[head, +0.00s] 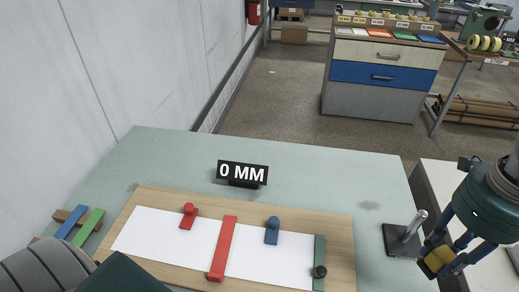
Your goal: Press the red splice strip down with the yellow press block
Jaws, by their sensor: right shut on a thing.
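The red splice strip (223,249) lies across the middle of the wooden board (145,198), between two white paper sheets (169,236) that lie on its left and right. The yellow press block (439,261) is held in my right gripper (437,262), at the far right beside the metal post stand. My right gripper is shut on the block, and its fingers partly cover it. The block is well to the right of the strip and apart from it. My left arm shows at the bottom left, but its gripper is out of the picture.
On the board are a red clamp (188,216), a blue clamp (272,231) and a green bar with a dark knob (319,265). A "0 MM" sign (242,174) stands behind it. A metal post stand (403,240) is between board and right gripper. Coloured strips (88,228) lie left.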

